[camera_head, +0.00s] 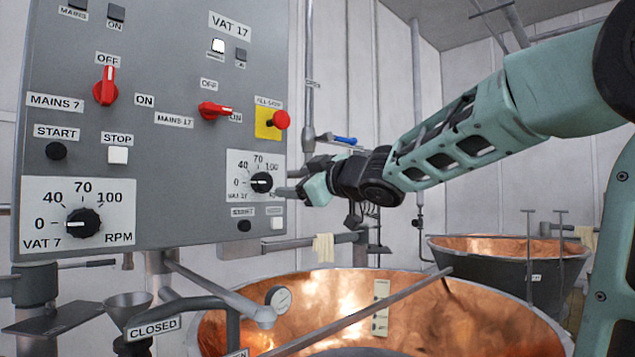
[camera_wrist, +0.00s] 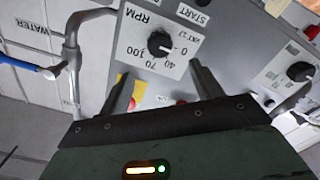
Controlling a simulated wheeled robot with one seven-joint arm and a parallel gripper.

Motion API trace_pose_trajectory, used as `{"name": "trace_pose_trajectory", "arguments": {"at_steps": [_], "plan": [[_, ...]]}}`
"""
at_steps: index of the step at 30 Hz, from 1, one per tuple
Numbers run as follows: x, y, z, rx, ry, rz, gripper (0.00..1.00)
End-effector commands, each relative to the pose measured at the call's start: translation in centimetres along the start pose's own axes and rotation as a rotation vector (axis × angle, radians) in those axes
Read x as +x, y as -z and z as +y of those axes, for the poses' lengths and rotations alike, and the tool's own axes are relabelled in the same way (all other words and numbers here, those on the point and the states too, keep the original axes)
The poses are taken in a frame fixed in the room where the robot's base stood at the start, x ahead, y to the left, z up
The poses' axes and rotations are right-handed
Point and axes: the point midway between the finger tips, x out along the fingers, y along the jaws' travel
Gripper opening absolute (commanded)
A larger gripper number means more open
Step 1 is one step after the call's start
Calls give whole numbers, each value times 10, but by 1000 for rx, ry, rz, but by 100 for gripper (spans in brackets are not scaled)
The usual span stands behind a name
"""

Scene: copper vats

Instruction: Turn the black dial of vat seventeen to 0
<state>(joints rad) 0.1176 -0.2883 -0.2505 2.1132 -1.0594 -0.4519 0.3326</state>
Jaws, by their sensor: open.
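The black dial of vat seventeen (camera_head: 261,182) sits on a white scale plate at the panel's lower right. Its white mark points left, at or close to 0. My gripper (camera_head: 287,190) is just right of it, fingers towards the panel. In the wrist view the dial (camera_wrist: 160,43) shows beyond the tips of my open gripper (camera_wrist: 160,69), roughly centred between them, its mark towards the 0. The fingers do not appear to hold it; the exact gap in depth is hard to tell.
The vat 7 dial (camera_head: 83,223) is at lower left, its mark towards 0. Small buttons (camera_head: 244,226) lie below. A copper vat (camera_head: 450,310) stands below my arm.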

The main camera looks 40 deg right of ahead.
Motion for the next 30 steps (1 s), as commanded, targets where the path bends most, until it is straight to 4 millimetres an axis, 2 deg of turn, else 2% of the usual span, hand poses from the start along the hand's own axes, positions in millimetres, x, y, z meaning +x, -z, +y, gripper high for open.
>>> {"name": "trace_pose_trajectory", "arguments": {"at_steps": [30], "plan": [[-48,3,2,3,7,-2,65]]}}
